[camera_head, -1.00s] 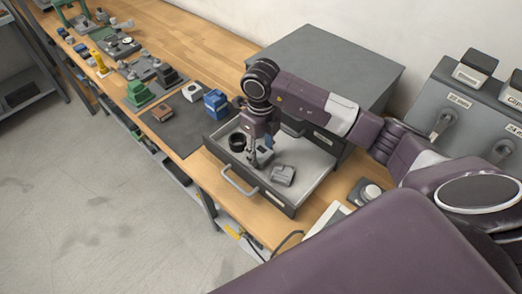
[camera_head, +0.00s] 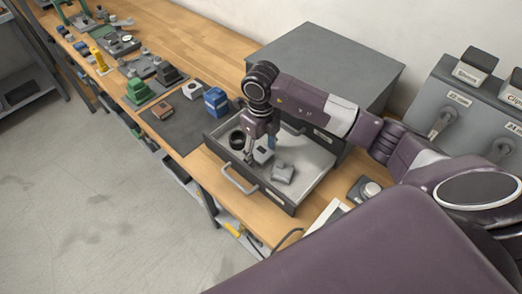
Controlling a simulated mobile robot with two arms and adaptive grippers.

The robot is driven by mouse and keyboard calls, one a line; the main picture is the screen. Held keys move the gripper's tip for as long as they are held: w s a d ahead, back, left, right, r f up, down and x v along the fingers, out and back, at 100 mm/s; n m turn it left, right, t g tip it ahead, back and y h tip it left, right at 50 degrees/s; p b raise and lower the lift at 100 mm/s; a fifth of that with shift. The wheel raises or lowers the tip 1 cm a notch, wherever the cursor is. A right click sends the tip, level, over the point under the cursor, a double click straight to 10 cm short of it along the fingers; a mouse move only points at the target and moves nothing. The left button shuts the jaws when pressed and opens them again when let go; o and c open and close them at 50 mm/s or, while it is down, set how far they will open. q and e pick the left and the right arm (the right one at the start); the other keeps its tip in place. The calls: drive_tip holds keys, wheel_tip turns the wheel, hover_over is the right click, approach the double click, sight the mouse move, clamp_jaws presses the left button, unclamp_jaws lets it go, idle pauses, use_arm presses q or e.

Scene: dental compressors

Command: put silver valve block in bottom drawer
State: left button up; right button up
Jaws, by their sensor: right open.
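The drawer (camera_head: 318,163) of the grey cabinet stands pulled open on the bench. Inside it lie a silver-grey block (camera_head: 262,155), a second grey block (camera_head: 284,172) to its right, and a black ring-shaped part (camera_head: 237,140) at the left. Which grey block is the silver valve block I cannot tell for sure. My right gripper (camera_head: 260,152) points down into the drawer with its fingers spread open, one on each side of the first block. Whether the fingers touch it is too small to tell. My left gripper is not in view.
The grey cabinet (camera_head: 325,65) stands behind the drawer. A dark mat (camera_head: 185,130) left of it holds a blue block (camera_head: 215,101), a brown part (camera_head: 163,110) and a white-grey part (camera_head: 191,90). The drawer handle (camera_head: 238,181) sticks out toward the bench's front edge.

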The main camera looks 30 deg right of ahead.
sight(261, 153)
drive_tip(key=shift+w+r+b, duration=0.1)
drive_tip(key=shift+r+b, duration=0.25)
drive_tip(key=shift+r, duration=0.1)
wheel_tip(261, 153, up, 11)
drive_tip(key=b, duration=0.2)
drive_tip(key=shift+b, duration=0.35)
drive_tip(key=shift+a, duration=0.1)
